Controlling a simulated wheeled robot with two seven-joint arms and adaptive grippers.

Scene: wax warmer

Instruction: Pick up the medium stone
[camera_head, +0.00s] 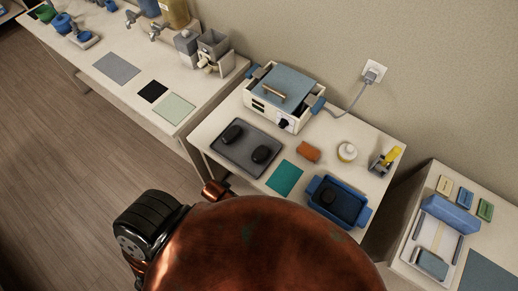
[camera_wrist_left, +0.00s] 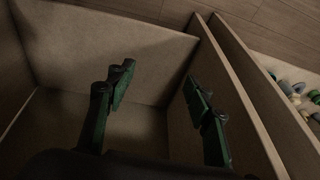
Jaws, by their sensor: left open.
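Two black stones lie on a dark grey tray (camera_head: 243,161) on the middle table: one at the upper left (camera_head: 231,134), one at the lower right (camera_head: 262,155). A third black stone (camera_head: 327,195) lies in a blue tray (camera_head: 349,217) at the table's right front. They look close in size, and I cannot tell which is the medium one. My left gripper (camera_wrist_left: 158,77) is open and empty in the left wrist view, among beige panels, with no stone there. Its fingers do not show in the head view. My right gripper is in neither view.
A warmer (camera_head: 272,98) with a blue-grey lid stands behind the grey tray, its cord running to a wall socket (camera_head: 374,72). An orange block (camera_head: 308,152), white jar (camera_head: 347,152) and teal mat (camera_head: 285,178) lie nearby. Upright beige panels (camera_wrist_left: 240,90) flank my left gripper.

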